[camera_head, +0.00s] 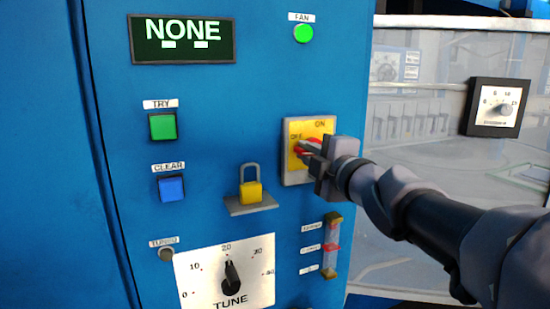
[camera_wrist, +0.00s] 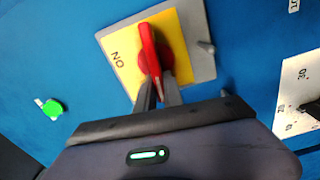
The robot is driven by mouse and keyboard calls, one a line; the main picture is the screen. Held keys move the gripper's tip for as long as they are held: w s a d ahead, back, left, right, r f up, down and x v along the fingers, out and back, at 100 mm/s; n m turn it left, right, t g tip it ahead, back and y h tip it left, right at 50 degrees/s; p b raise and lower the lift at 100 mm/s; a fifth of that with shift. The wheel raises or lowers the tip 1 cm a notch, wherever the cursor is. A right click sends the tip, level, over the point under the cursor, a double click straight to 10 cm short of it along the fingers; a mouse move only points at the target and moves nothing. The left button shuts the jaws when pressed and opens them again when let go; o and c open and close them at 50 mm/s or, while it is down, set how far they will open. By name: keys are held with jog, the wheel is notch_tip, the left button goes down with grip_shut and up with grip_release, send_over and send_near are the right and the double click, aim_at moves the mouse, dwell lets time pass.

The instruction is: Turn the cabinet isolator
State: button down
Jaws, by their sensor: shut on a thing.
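The cabinet isolator has a yellow plate (camera_head: 322,128) on a grey backing, marked ON at the top and OFF at the left. Its red handle (camera_head: 312,143) is partly hidden by my gripper in the head view and lies roughly level, toward the OFF mark. In the wrist view the red handle (camera_wrist: 149,45) stands out from the yellow plate (camera_wrist: 180,42), with ON to its left. My gripper (camera_head: 306,151) reaches in from the right. Its fingers (camera_wrist: 159,90) are shut on the near end of the handle.
A yellow padlock (camera_head: 251,191) stands on a small grey ledge left of and below the isolator. A lit green FAN lamp (camera_head: 303,33) is above it, and a display (camera_head: 182,39) reads NONE. A level gauge (camera_head: 332,246) and the TUNE dial (camera_head: 231,276) are below.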

jog(key=shift+f+n+b, duration=0.25)
jog(key=shift+n+b, duration=0.1)
jog(key=shift+n, duration=0.25)
jog(key=c, duration=1.5)
grip_release()
jog(key=shift+o, duration=0.2)
jog(key=shift+s, duration=0.1)
jog(key=p+v, duration=0.4)
jog(key=v, duration=1.3)
